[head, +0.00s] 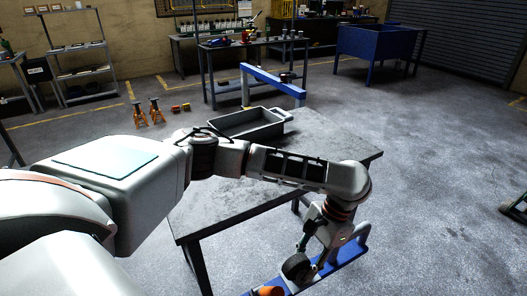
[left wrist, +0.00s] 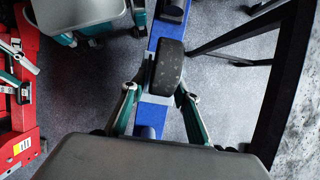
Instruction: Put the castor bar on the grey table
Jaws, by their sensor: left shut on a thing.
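The castor bar, a blue bar with a black wheel, shows at the bottom of the head view (head: 327,264), beyond the near right edge of the grey table (head: 215,207). In the left wrist view the blue bar (left wrist: 170,25) runs from top to bottom, with the black wheel (left wrist: 167,68) near my fingers. My left gripper (left wrist: 157,94) is shut on the castor bar, a finger on each side. In the head view my left arm reaches across the table to it. I cannot tell whether the bar is lifted clear of its support.
A grey tray (head: 245,123) stands at the table's far side; the table's near part looks bare. Dark table legs (left wrist: 270,95) stand right of the bar in the wrist view, and red machinery (left wrist: 20,100) lies left. Orange jack stands (head: 156,111) are on the floor behind.

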